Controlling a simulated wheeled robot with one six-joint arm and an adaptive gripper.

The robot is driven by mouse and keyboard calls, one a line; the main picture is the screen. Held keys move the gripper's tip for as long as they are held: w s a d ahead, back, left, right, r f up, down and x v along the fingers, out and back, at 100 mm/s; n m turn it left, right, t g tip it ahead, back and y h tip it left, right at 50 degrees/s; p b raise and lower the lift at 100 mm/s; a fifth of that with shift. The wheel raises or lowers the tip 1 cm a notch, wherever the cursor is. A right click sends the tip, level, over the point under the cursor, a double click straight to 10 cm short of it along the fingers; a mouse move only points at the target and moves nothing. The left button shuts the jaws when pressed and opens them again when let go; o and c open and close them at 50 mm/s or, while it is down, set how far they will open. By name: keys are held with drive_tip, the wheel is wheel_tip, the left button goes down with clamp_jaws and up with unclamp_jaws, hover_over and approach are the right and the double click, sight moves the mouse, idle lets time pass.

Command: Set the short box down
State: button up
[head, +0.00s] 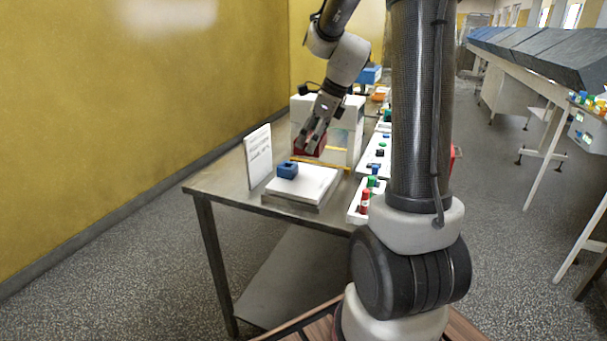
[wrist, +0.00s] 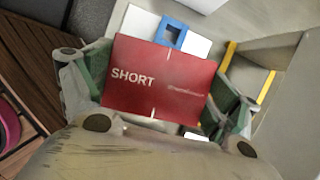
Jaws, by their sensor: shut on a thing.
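The short box (wrist: 160,85) is red with the white word SHORT on its face. It fills the middle of the wrist view between the two fingers. My gripper (wrist: 158,95) is shut on it. In the head view my gripper (head: 314,135) points down over the metal table (head: 225,185), and the red box (head: 308,145) shows partly behind the fingers. I cannot tell whether its underside touches anything. A white platform (head: 308,183) with a blue square piece (head: 287,170) on it is nearer in the head view.
A white sign (head: 258,156) stands upright at the table's left. Yellow strips (head: 320,164) lie behind the platform. A white cabinet (head: 350,125) stands behind my gripper. White panels with coloured buttons (head: 366,195) line the right side. The table's front left corner is bare.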

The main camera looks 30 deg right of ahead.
sight(308, 179)
drive_tip(key=shift+d+f+m, duration=0.1)
drive_tip(key=shift+d+m, duration=0.1)
drive_tip(key=shift+m, duration=0.3)
wheel_tip(308, 179, down, 10)
drive_tip(key=shift+d+r, duration=0.1)
drive_tip(key=shift+r, duration=0.05)
drive_tip(key=o, duration=0.9)
